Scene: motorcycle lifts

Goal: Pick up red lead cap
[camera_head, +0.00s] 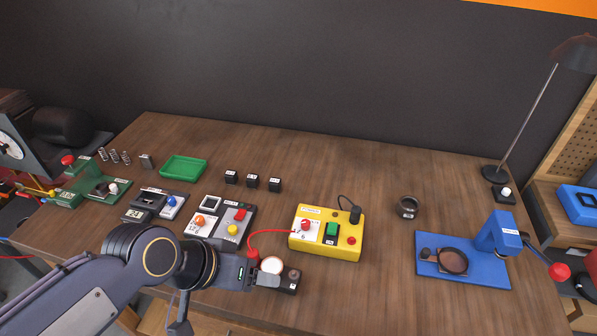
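The yellow box (326,243) stands at the middle of the table, with a red knob, a green switch and a red button on top. A red lead (280,232) runs left from it and curves down to a red cap (254,254) at its end. My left gripper (272,279) comes in from the lower left and is just below the red cap in the picture. Its fingers are small and partly hidden, so I cannot tell whether they are open or whether they touch the cap. My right gripper is not in view.
A dark block with a round pale top (272,265) is right beside my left gripper. A black lead plug (355,214) sits at the yellow box's right. Switch panels (230,224) stand left; a blue press (463,268) stands right. Table between box and press is mostly clear.

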